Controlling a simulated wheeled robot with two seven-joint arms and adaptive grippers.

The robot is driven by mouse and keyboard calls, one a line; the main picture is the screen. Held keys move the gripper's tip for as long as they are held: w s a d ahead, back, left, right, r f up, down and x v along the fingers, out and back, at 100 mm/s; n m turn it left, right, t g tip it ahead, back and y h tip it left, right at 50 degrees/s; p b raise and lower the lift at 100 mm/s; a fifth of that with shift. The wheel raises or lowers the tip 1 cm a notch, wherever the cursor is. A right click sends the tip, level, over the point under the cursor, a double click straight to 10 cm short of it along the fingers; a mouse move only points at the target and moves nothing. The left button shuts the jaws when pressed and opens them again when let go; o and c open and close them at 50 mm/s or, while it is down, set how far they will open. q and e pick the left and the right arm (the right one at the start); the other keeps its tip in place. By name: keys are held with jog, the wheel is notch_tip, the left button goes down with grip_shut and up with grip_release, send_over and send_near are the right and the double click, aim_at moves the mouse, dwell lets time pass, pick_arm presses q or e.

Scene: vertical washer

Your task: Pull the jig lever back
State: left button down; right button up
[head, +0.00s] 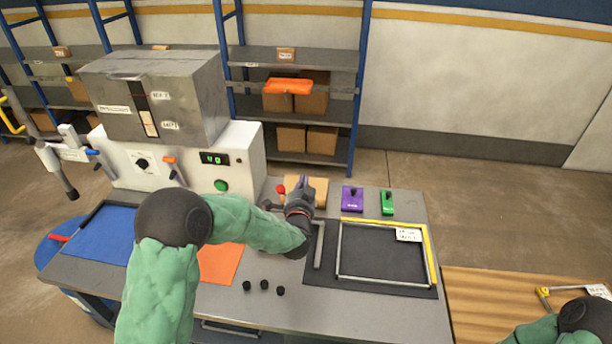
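My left gripper (299,190) is over the middle of the grey workbench, in front of a tan block (318,187). It covers part of the block and whatever lies right behind its fingers. A small red knob (281,189) shows just left of the gripper, beside the block; it may be the jig lever's end, but its shaft is hidden. I cannot tell whether the fingers touch anything or how far apart they are. My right arm (584,314) shows at the bottom right corner, with its gripper out of the frame.
A white machine (240,150) with a grey metal box stands at the back left. A purple block (352,198) and a green block (387,203) sit right of the gripper. A framed black tray (385,265), several black knobs, and blue and orange mats (220,264) occupy the bench.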

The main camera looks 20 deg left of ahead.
pick_arm(q)
jog(key=v, duration=0.5)
jog(key=shift+d+p, duration=0.3)
jog(key=shift+p, duration=0.05)
